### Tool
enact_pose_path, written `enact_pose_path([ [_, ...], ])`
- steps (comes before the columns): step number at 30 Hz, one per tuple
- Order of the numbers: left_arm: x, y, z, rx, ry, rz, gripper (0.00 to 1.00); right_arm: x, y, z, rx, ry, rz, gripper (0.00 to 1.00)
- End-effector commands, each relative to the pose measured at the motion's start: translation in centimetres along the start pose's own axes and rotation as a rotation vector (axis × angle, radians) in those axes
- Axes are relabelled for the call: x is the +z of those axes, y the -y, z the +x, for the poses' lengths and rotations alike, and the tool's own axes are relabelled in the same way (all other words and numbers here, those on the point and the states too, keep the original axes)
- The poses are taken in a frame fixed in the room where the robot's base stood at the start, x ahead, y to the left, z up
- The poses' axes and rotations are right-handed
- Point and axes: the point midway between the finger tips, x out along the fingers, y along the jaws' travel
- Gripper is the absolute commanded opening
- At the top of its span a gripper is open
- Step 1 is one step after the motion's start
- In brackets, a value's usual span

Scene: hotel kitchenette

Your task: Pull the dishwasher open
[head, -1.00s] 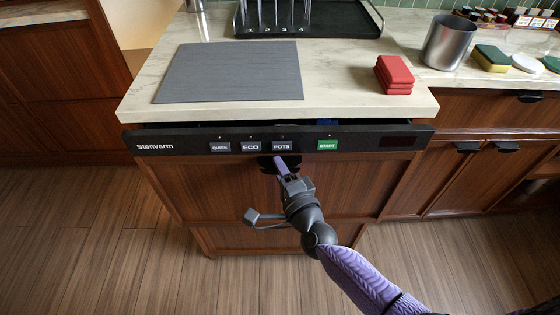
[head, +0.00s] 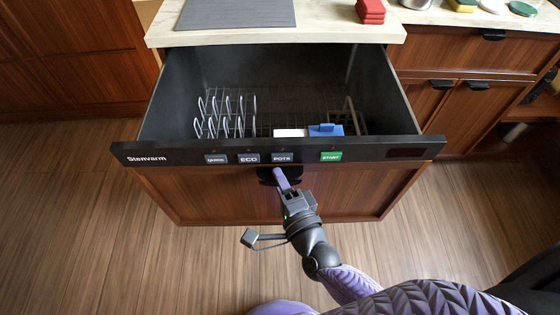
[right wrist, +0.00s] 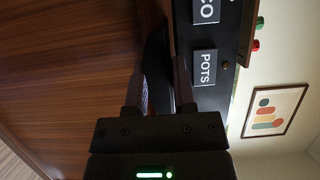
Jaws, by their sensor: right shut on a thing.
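The dishwasher (head: 340,204) is a wood-fronted drawer with a black control strip marked Stenvarm, QUICK, ECO, POTS and START. It stands well out from under the counter, and its dark tub is in sight. My right gripper (head: 277,176) is shut on the black handle (head: 265,173) below the strip, near the POTS button. In the right wrist view, the two fingers (right wrist: 159,90) straddle the dark handle beside the POTS label, seen sideways. The handle is partly hidden by the fingers. My left gripper is not in view.
Inside the tub are a wire rack (head: 228,112), a white item (head: 291,133) and a blue item (head: 326,130). The wooden floor (head: 80,220) in front is clear.

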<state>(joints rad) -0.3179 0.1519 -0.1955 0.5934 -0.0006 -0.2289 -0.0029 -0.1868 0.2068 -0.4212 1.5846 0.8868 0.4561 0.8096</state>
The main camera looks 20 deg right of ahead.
Motion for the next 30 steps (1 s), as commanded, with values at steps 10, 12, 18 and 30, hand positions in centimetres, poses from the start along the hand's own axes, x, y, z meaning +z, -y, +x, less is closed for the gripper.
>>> enact_pose_path([
  [10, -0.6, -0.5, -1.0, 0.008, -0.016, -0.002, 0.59, 2.7, -0.6, -6.5, 0.022, 0.006, 0.003, 0.00],
  [12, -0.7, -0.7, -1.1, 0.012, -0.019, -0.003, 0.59, 3.0, -0.6, -7.4, 0.022, 0.007, 0.002, 0.00],
  [18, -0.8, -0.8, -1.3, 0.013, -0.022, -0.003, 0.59, 3.7, -0.6, -9.1, 0.021, 0.006, 0.001, 0.00],
  [30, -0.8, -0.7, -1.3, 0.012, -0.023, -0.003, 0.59, 4.0, -0.6, -9.8, 0.020, 0.004, 0.002, 0.00],
])
